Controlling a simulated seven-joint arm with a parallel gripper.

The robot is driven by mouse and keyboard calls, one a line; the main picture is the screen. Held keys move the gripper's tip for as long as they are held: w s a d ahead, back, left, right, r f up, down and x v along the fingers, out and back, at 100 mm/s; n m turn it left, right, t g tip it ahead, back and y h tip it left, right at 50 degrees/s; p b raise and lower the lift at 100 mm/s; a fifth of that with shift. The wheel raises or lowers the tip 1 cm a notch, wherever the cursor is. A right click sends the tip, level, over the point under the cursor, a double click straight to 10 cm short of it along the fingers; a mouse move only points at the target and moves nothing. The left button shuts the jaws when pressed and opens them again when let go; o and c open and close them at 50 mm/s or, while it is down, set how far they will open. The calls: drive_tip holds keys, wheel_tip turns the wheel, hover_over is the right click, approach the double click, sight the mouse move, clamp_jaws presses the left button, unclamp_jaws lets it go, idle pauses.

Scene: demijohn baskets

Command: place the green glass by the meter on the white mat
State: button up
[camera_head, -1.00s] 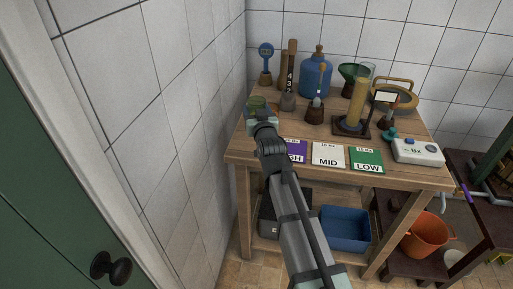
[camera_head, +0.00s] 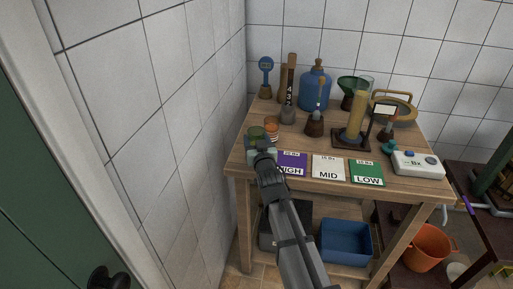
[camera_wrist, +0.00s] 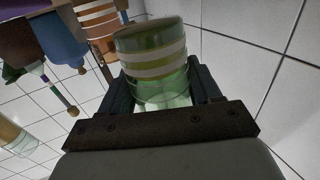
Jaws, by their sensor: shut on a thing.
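My gripper (camera_head: 260,146) is shut on a green glass (camera_head: 257,134) at the table's left front. In the wrist view the green glass (camera_wrist: 152,62) has pale bands and sits between the two fingers (camera_wrist: 160,92). The white mat (camera_head: 328,168), marked MID, lies bare at the table's front, right of my gripper. The meter (camera_head: 417,164), a pale box marked Bx, is at the table's right front. Whether the glass touches the table is hard to tell.
An orange banded glass (camera_head: 271,127) stands just behind the held one. A purple mat (camera_head: 291,164) and a green mat (camera_head: 366,173) flank the white mat. Behind are a cylinder on a dark base (camera_head: 354,120), a blue jug (camera_head: 315,90) and a small dark-based bottle (camera_head: 314,127).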

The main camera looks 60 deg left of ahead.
drive_tip(key=shift+f, duration=1.5)
drive_tip(key=shift+f, duration=0.15)
drive_tip(key=o, duration=1.3)
drive_tip(key=shift+d, duration=0.1)
drive_tip(key=v, duration=1.3)
drive_tip(key=shift+s+d, duration=0.25)
drive_tip(key=shift+s, duration=0.05)
